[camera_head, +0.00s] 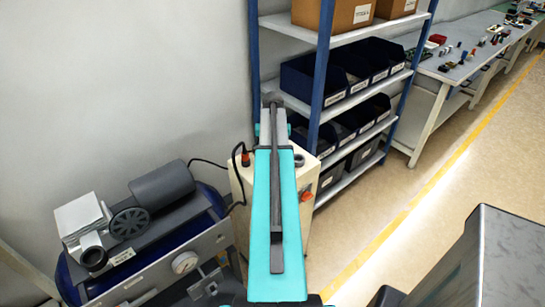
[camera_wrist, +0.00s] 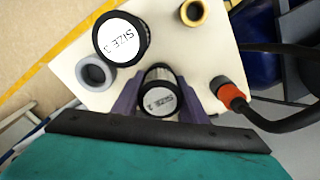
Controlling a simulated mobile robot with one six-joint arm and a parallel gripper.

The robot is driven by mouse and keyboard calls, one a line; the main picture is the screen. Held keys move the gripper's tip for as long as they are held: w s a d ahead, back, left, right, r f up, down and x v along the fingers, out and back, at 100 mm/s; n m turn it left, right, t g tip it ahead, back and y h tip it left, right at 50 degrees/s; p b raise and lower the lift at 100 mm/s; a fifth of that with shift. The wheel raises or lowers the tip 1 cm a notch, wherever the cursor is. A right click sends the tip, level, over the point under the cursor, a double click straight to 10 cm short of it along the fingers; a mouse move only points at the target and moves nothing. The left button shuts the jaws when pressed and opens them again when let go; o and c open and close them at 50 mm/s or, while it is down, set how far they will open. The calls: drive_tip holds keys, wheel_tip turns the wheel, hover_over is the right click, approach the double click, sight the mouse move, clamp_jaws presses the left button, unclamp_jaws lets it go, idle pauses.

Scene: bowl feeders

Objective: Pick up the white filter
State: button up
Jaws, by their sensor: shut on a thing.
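In the wrist view, a short dark cylinder with a white round top marked "SIZE 1" (camera_wrist: 160,102) sits between the two purple fingers of my gripper (camera_wrist: 158,80). The fingers are shut on its sides. It is over the cream top of a cabinet; I cannot tell whether it still touches that top. A larger dark cylinder with a white top marked "SIZE 3" (camera_wrist: 120,38) stands to the upper left, apart from my fingers. In the head view my arm hides the gripper and the held cylinder.
The cream cabinet (camera_head: 307,225) also carries a grey ring (camera_wrist: 95,74), a yellow ring (camera_wrist: 193,13) and an orange connector (camera_wrist: 227,92) with a black cable close to the right finger. A compressor (camera_head: 150,210) stands left. Shelves with dark bins (camera_head: 312,82) stand behind.

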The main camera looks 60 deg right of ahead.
drive_tip(key=shift+r, duration=0.1)
drive_tip(key=shift+r+b, duration=1.1)
drive_tip(key=shift+r, duration=3.8)
drive_tip(key=w+a+n, duration=0.4)
drive_tip(key=w+a, duration=0.6)
drive_tip(key=a, duration=0.3)
drive_tip(key=w+a+n, duration=0.4)
drive_tip(key=w+a, duration=0.7)
drive_tip(key=a, duration=0.2)
drive_tip(key=w+a+n, duration=0.2)
drive_tip(key=a+n, duration=0.2)
drive_tip(key=a, duration=1.2)
drive_tip(key=w+a+n, duration=0.3)
drive_tip(key=a+n, duration=0.2)
drive_tip(key=a, duration=1.1)
drive_tip(key=shift+a+r, duration=0.3)
drive_tip(key=shift+r, duration=0.1)
